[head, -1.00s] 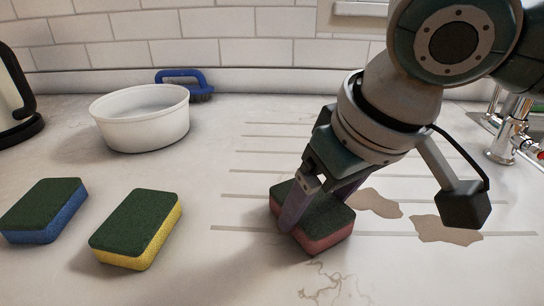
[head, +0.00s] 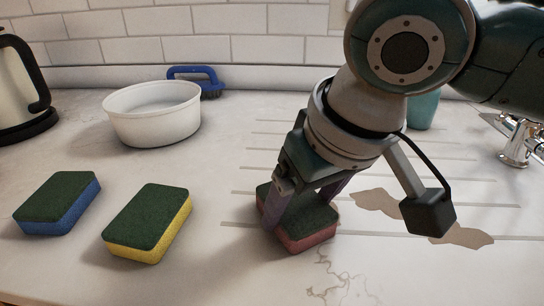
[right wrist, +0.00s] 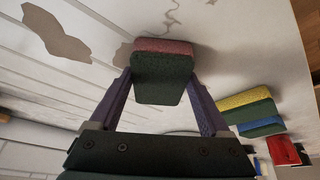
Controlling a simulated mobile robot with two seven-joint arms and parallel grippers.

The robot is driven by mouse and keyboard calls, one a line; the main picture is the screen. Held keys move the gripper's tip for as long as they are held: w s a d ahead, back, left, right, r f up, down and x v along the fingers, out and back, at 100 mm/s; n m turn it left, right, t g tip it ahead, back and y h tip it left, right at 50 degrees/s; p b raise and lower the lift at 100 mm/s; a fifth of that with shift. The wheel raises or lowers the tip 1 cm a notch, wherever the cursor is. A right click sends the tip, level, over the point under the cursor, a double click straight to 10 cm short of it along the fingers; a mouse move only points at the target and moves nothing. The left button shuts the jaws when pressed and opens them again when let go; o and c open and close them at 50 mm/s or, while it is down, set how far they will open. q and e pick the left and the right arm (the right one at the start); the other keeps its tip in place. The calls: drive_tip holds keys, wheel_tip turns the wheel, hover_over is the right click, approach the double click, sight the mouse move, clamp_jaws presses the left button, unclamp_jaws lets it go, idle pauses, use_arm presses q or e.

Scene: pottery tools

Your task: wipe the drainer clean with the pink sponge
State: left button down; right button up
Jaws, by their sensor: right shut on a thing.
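The pink sponge (head: 308,240), with a dark green top, is at the left part of the drainer (head: 450,180), the grooved area of the worktop. My right gripper (head: 300,207) is shut on it, one finger on each side. It looks level and low on the surface; contact underneath is hidden. In the right wrist view the sponge (right wrist: 163,80) sits between the purple fingers of the gripper (right wrist: 160,88). Brown stains (head: 466,238) lie on the drainer right of the sponge, partly hidden by my arm. They also show in the right wrist view (right wrist: 55,38). My left gripper is out of view.
A yellow sponge (head: 148,222) and a blue sponge (head: 57,203) lie to the left. A white bowl (head: 152,115), a blue brush (head: 195,78) and a kettle (head: 20,90) stand behind. A teal cup (head: 423,110) and a tap (head: 518,140) are at the right.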

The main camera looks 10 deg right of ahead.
sight(349, 229)
drive_tip(key=shift+d, duration=0.1)
drive_tip(key=shift+d+p, duration=0.2)
drive_tip(key=shift+p, duration=0.1)
drive_tip(key=d+p, duration=0.1)
drive_tip(key=s+d+p, duration=0.1)
drive_tip(key=d, duration=0.1)
drive_tip(key=shift+s+d, duration=0.1)
drive_tip(key=shift+d, duration=0.15)
drive_tip(key=shift+s+d+f+p, duration=0.1)
drive_tip(key=shift+s+d+p, duration=0.1)
drive_tip(key=shift+d, duration=0.25)
drive_tip(key=shift+s+d+p, duration=0.1)
drive_tip(key=shift+d+p, duration=0.1)
drive_tip(key=shift+d, duration=0.25)
drive_tip(key=shift+w+a+p, duration=0.25)
drive_tip(key=shift+w+a, duration=0.05)
drive_tip(key=shift+a, duration=0.7)
drive_tip(key=shift+w+a+p, duration=0.25)
drive_tip(key=shift+w+a, duration=0.05)
drive_tip(key=shift+a, duration=0.65)
drive_tip(key=shift+c, duration=0.4)
drive_tip(key=shift+w+a, duration=0.15)
drive_tip(key=shift+a, duration=0.4)
drive_tip(key=shift+w+a, duration=0.15)
drive_tip(key=shift+a, duration=0.35)
